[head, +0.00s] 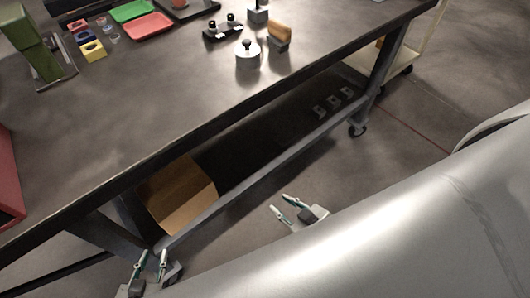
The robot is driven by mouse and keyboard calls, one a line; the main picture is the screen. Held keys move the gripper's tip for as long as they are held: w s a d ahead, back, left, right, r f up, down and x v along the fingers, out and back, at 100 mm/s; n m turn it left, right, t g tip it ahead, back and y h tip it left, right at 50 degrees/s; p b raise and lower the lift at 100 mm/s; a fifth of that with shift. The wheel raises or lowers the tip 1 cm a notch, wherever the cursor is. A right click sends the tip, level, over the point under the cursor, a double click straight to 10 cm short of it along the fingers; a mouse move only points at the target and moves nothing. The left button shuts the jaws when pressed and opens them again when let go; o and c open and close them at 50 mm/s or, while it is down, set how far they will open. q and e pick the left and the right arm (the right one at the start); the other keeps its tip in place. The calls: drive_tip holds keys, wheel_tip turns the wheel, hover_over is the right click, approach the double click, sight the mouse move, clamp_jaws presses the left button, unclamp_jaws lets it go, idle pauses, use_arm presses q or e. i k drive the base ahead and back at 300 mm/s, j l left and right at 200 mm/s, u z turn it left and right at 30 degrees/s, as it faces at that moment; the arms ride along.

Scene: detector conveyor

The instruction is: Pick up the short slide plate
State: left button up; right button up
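I cannot tell for sure which thing is the short slide plate. A small dark plate with two black-topped knobs (209,36) lies flat near the far side of the workbench (150,110). Beside it stand a round silver piece with a black knob (247,56) and a block with a tan top (279,36). My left gripper (151,256) is low in front of the bench, its two fingers apart and empty. My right gripper (279,202) is further right, also below the bench top, fingers apart and empty. Both are far from the plate.
Green (132,10) and red (147,26) trays, small coloured blocks (93,50) and a green upright piece (38,52) stand at the back left. A red box edge (8,185) is at left. A cardboard box (178,195) sits under the bench. The bench's middle is clear.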

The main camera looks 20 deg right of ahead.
sight(257, 157)
drive_tip(key=i+l, duration=0.1)
drive_tip(key=l, duration=0.4)
drive_tip(key=i+l, duration=0.1)
drive_tip(key=l, duration=0.4)
drive_tip(key=i+l, duration=0.1)
drive_tip(key=l, duration=0.45)
drive_tip(key=i+l, duration=0.1)
drive_tip(key=l, duration=0.4)
